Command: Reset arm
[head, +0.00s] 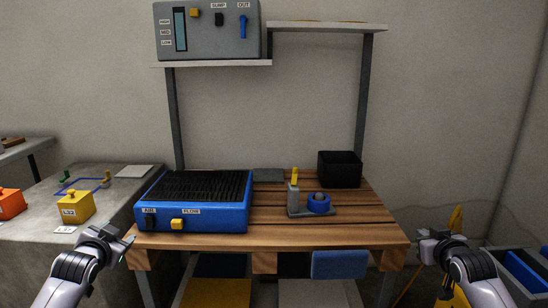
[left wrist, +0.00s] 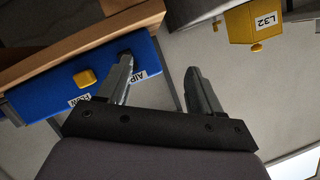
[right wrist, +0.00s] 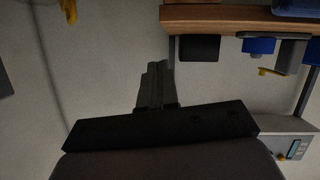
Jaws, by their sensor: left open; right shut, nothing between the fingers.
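My left gripper (head: 118,240) is at the lower left of the head view, in front of the table's left corner. In the left wrist view its two fingers (left wrist: 160,80) are spread apart with nothing between them. My right gripper (head: 433,238) is at the lower right of the head view, just off the table's right edge. In the right wrist view its fingers (right wrist: 155,85) are together with nothing held. Both arms are apart from the objects on the table.
The wooden table (head: 340,228) holds a blue dryer box (head: 200,218), a grey holder with a blue ring (head: 318,203) and a black bin (head: 340,168). A control panel (head: 208,30) sits on the shelf above. A yellow block (head: 75,207) stands on the left counter.

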